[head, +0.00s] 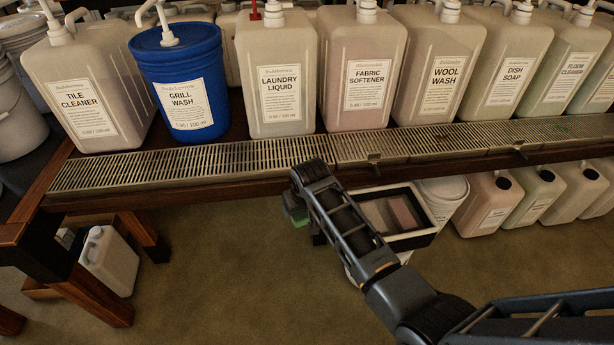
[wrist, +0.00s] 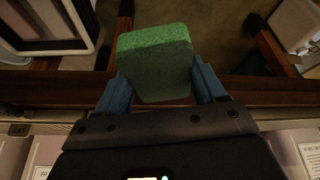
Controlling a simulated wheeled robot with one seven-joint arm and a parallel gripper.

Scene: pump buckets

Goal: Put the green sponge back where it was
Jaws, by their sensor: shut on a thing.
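The green sponge (wrist: 155,62) is held between the two blue fingers of my gripper (wrist: 160,88) in the wrist view. My gripper is shut on it. In the head view the sponge (head: 296,212) shows only in part, as a small green patch at the left of my gripper, just below the front edge of the bench. My arm hides the rest of it.
A slatted drip grate (head: 200,162) runs along the bench front, with several labelled pump containers, including the blue grill wash bucket (head: 190,85), behind it. White jugs (head: 108,262) and a white bucket (head: 446,190) stand below. Open floor (head: 225,290) lies left of my arm.

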